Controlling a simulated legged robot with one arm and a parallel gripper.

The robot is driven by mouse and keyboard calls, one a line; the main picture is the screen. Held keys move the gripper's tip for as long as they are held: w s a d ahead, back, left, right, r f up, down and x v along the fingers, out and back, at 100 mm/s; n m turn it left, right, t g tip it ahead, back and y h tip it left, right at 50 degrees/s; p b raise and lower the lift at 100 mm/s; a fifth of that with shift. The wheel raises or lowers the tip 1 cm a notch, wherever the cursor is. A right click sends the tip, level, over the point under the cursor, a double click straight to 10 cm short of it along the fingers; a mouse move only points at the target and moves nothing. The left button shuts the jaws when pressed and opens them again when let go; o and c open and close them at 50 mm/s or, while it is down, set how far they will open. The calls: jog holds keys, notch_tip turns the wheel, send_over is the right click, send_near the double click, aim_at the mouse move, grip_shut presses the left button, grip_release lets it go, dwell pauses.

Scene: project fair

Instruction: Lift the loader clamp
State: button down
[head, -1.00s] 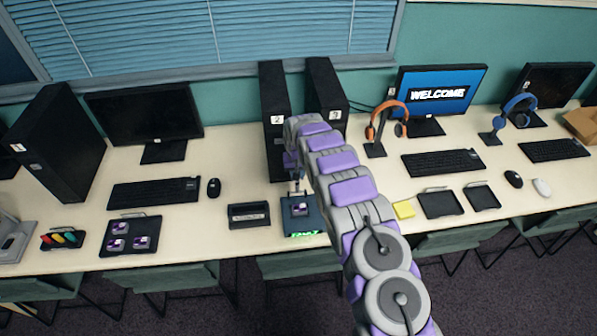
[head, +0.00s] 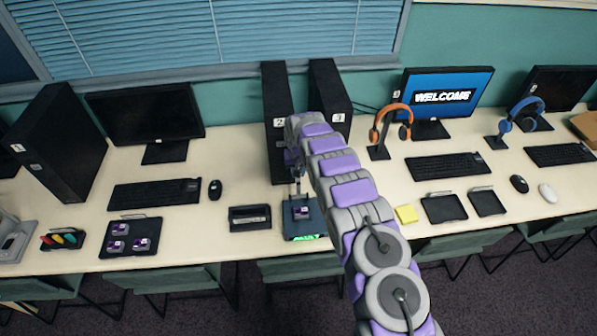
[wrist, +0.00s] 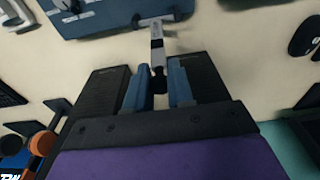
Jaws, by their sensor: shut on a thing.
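The loader (head: 304,228) is a small dark blue device near the table's front edge, with a purple chip (head: 301,213) on it and a green lit strip on its front. Its clamp (head: 298,187) is a thin upright lever at the loader's back. My gripper (head: 297,168) is just above and behind the loader, partly hidden by my arm. In the wrist view, my gripper (wrist: 158,88) is shut on the dark end of the clamp (wrist: 157,42). The clamp's pale metal arm runs from the jaws to the blue loader plate (wrist: 105,20).
Two black towers (head: 279,110) (head: 329,100) stand close behind the loader. A black box (head: 250,218) lies to its left, with a tray of purple chips (head: 131,237) farther left. Yellow notes (head: 405,214) and two black trays (head: 444,208) (head: 487,203) lie to the right.

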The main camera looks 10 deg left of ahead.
aim_at(298, 183)
jog(key=c, duration=1.1)
grip_release()
jog(key=shift+a, duration=0.15)
jog(key=shift+o, duration=0.2)
notch_tip(298, 183, up, 17)
jog(key=s, duration=0.1)
jog(key=shift+s+d+p, duration=0.2)
jog(key=shift+s+p, duration=0.1)
jog(key=shift+p, duration=0.15)
jog(key=shift+r, duration=0.1)
